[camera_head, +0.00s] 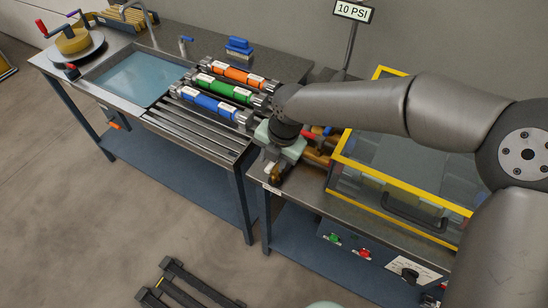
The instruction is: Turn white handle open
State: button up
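My gripper (272,168) points down at the front left corner of the right-hand bench, among brass fittings (318,156). My arm and wrist cover much of this spot. The fingertips are small and partly hidden, so I cannot tell whether they are open or shut.
A yellow-framed clear case (400,215) stands right of my gripper. Orange (236,75), green (226,89) and blue (208,102) cylinders lie on the left bench beside a water basin (130,78). A button panel (355,246) is below.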

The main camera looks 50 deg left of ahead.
jog(key=w+d+r+b, duration=0.1)
jog(key=d+r, duration=0.2)
jog(key=r, duration=1.4)
jog(key=shift+w, duration=0.15)
jog(key=shift+d, duration=0.1)
jog(key=w+d+f+m+t+h, duration=0.15)
jog(key=w+d+m, duration=0.25)
jog(key=d+m, duration=0.45)
jog(key=w+d+f+m+h, duration=0.1)
jog(key=w+d+f+m, duration=0.15)
jog(key=d+m, duration=0.6)
jog(key=w+d+f+m+h, duration=0.15)
jog(key=w+d+m, duration=0.25)
jog(key=d, duration=0.8)
jog(key=s+d+f+m+y, duration=0.1)
jog(key=s+d+m, duration=0.3)
jog(key=d+m, duration=0.5)
jog(key=s+d+f+m+y, duration=0.1)
jog(key=s+d+f+m, duration=0.2)
jog(key=d+m, duration=0.7)
jog(key=shift+s+d+m, duration=0.15)
jog(key=shift+s+m, duration=0.15)
jog(key=shift+s, duration=0.45)
